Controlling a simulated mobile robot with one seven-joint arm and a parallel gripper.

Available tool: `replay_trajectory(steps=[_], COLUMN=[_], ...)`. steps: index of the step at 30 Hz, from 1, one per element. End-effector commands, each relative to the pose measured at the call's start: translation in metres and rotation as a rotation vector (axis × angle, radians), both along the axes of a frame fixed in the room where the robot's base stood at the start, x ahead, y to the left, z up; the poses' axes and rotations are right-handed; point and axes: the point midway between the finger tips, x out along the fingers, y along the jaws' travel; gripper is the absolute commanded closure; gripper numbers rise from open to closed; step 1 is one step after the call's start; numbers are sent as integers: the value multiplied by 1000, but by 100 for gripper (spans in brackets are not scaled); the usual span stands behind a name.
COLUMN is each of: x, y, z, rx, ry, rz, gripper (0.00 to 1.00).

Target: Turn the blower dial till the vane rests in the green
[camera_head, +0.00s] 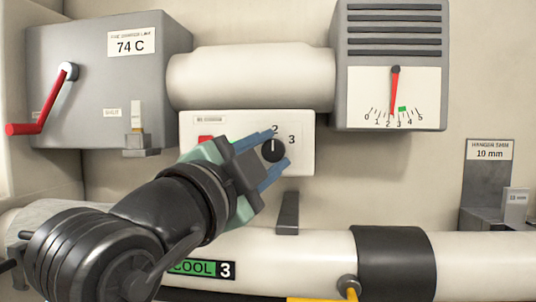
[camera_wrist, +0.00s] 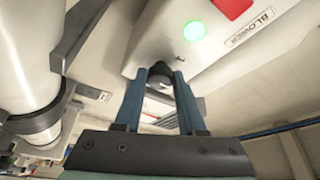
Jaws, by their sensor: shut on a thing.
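The blower dial is a round black knob (camera_head: 272,151) on a white control box (camera_head: 300,128); its white mark points up toward the 2. My gripper (camera_head: 279,148) has its two blue fingers on either side of the knob and is shut on it. In the wrist view the fingertips (camera_wrist: 162,78) close around the dark knob (camera_wrist: 160,70). The gauge (camera_head: 425,88) at upper right has a red vane (camera_head: 394,92) hanging nearly straight down, its tip between 2 and 3. The green patch (camera_head: 403,109) lies between 3 and 4, right of the vane.
A grey box (camera_head: 80,60) with a red-handled crank (camera_head: 38,112) and a "74 C" label stands at left. A wide pale duct (camera_head: 250,75) runs above the control box. A pale pipe (camera_head: 300,255) with a black collar (camera_head: 396,262) runs below. A hanger shim block (camera_head: 489,180) is at right.

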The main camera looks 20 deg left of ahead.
Motion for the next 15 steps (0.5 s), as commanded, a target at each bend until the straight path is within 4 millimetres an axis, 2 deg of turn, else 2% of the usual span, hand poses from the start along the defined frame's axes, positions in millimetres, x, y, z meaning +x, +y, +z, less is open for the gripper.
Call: replay_trajectory(steps=[4,5,9,15], x=[0,0,0,0], y=[0,0,0,0], z=[-1,-1,-1,0], rx=[-1,-1,-1,-1], ry=[3,3,1,1], rz=[1,1,0,1], gripper=[100,57,32,32])
